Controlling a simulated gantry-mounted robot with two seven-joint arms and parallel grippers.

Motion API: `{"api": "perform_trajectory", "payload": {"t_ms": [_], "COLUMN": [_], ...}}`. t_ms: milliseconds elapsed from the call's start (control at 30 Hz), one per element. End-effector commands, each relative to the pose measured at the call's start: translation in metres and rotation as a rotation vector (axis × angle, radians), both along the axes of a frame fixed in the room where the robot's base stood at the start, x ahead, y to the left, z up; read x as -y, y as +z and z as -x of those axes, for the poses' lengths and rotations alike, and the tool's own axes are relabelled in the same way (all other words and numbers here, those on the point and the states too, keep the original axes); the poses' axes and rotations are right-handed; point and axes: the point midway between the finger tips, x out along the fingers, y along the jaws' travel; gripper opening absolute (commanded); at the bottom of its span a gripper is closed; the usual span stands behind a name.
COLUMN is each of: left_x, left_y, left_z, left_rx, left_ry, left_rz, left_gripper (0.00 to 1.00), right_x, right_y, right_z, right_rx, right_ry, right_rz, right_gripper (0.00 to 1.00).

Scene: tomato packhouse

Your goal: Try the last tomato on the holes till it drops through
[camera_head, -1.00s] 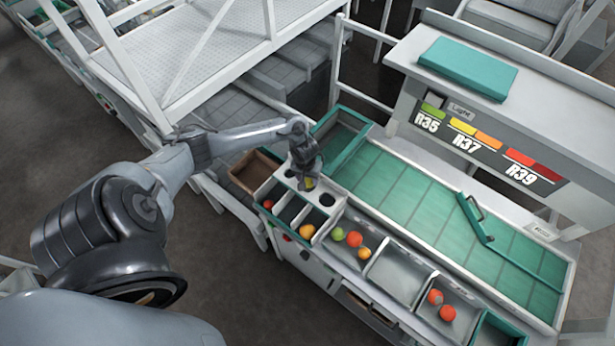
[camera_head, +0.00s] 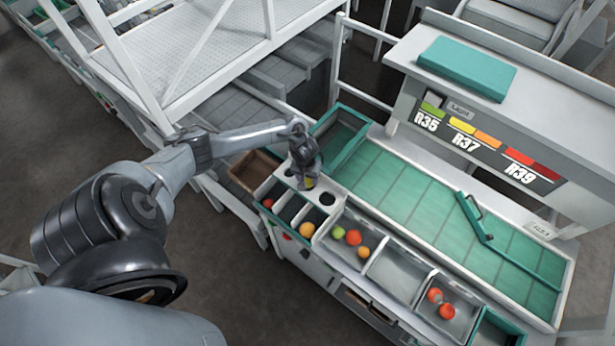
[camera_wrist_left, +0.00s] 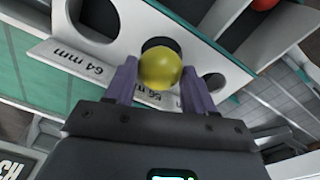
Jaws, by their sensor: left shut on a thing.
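My left gripper (camera_head: 308,181) is shut on a yellow tomato (camera_wrist_left: 160,68), which sits between the two purple fingers in the left wrist view. The white sizing plate (camera_wrist_left: 58,47) has three holes in a row. The tomato is in line with the middle hole (camera_wrist_left: 153,44) and covers much of it and part of its label. I cannot tell whether it touches the rim. The hole marked 64 mm (camera_wrist_left: 100,17) is at the left and another hole (camera_wrist_left: 212,83) is at the right, both clear. My right gripper is not in view.
Bins below the plate hold a red tomato (camera_head: 267,203) and an orange one (camera_head: 306,230). Grey trays to the right hold green, orange and red tomatoes (camera_head: 353,237); one tray (camera_head: 390,268) is empty. A brown box (camera_head: 240,173) stands left of the plate.

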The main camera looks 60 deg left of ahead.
Motion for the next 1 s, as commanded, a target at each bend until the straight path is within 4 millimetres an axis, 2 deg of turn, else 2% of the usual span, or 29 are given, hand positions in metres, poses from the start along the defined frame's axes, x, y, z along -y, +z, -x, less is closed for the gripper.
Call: {"api": "perform_trajectory", "payload": {"t_ms": [333, 367, 533, 1000], "left_x": [0.0001, 0.0001, 0.0002, 0.0003], "left_y": [-0.0003, -0.0003, -0.0002, -0.0003], "left_z": [0.0003, 0.0003, 0.0002, 0.0003], "left_rx": [-0.001, -0.001, -0.001, -0.001], "left_ry": [0.0, 0.0, 0.0, 0.0], "left_rz": [0.0, 0.001, 0.001, 0.001], "left_gripper": [0.39, 0.57, 0.83, 0.84], "right_x": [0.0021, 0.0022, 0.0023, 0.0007], "right_y": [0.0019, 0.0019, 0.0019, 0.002], "right_z": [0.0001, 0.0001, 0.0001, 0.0], "right_rx": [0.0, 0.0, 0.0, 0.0], "right_ry": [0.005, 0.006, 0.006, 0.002], "right_rz": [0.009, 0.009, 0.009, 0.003], "right_gripper": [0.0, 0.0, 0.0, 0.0]}}
